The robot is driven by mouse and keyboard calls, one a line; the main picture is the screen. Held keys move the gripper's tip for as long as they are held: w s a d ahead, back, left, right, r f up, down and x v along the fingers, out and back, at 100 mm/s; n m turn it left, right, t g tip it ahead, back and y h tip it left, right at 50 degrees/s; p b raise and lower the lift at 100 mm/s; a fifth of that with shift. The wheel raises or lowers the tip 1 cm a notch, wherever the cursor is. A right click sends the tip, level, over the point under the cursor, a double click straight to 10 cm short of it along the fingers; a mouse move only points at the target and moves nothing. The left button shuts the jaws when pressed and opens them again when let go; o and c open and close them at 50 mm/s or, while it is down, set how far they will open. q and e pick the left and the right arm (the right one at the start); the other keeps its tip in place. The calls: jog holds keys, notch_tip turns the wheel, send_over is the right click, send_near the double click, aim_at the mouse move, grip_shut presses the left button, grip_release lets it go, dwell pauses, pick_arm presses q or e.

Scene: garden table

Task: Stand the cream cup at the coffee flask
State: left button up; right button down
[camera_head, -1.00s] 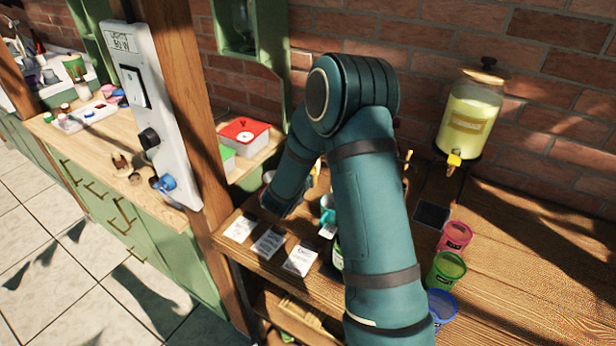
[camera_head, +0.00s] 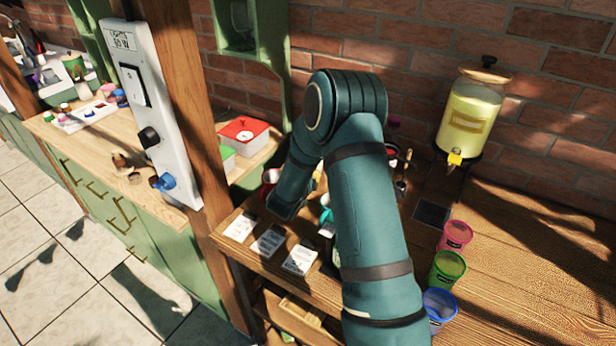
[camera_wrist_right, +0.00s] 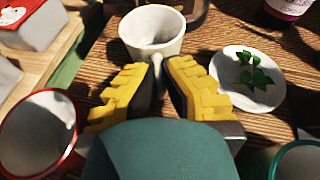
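In the right wrist view the cream cup (camera_wrist_right: 152,28) stands upright on the wooden table, just beyond my right gripper (camera_wrist_right: 164,72). The yellow fingers are close together, with a narrow cream strip, apparently the cup's handle, between their tips. A brown vessel (camera_wrist_right: 194,10), possibly the coffee flask, is right behind the cup and cut off by the top edge. In the head view my right arm hides this gripper and the cream cup. My left gripper is in neither view.
A red-rimmed mug (camera_wrist_right: 38,132) is left of the gripper; a white saucer with green leaves (camera_wrist_right: 247,78) is right. A purple-labelled bottle (camera_wrist_right: 288,8) stands behind. Pink (camera_head: 455,236), green (camera_head: 447,268) and blue (camera_head: 440,305) cups line the table, with a yellow drink dispenser (camera_head: 468,115) behind.

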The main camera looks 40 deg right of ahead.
jog(key=c, duration=1.1)
grip_release()
jog(key=shift+f, duration=0.1)
jog(key=shift+c, duration=0.2)
jog(key=shift+a+r, duration=0.2)
jog(key=v, duration=1.1)
jog(key=shift+s+a+r, duration=0.1)
jog(key=shift+s+a, duration=0.1)
jog(key=shift+a, duration=0.05)
